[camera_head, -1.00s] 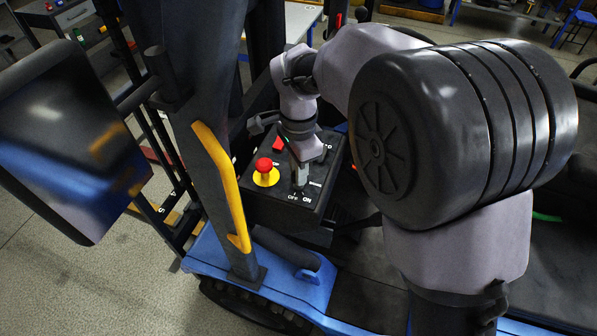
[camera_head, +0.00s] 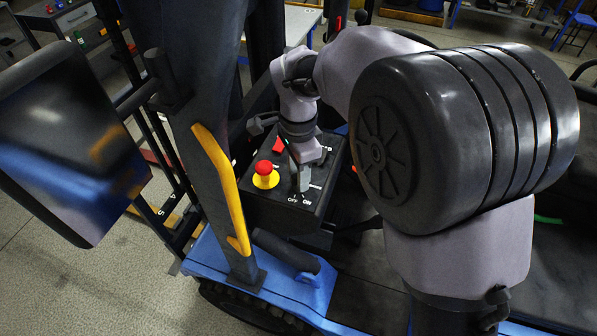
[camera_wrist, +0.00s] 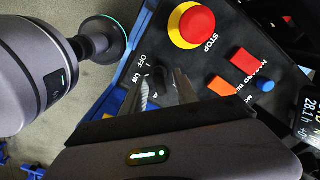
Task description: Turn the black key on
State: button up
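The black key (camera_wrist: 161,90) is a small dark knob on the black control panel, beside the white OFF and ON marks. In the wrist view my gripper (camera_wrist: 163,88) has its two grey fingers on either side of the key, apart from each other. In the head view my gripper (camera_head: 302,180) reaches down to the panel (camera_head: 262,212) just above the OFF and ON marks, and its fingers hide most of the key. Which mark the key points to cannot be told.
A red stop button on a yellow base (camera_head: 265,175) sits left of my gripper; it also shows in the wrist view (camera_wrist: 190,27). Red and orange switches (camera_wrist: 242,61) and a blue button (camera_wrist: 265,86) are close by. A dark post with a yellow handle (camera_head: 222,185) stands left of the panel.

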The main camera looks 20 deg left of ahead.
notch_tip(320, 180, up, 18)
jog(key=p, duration=0.4)
jog(key=shift+f, duration=0.25)
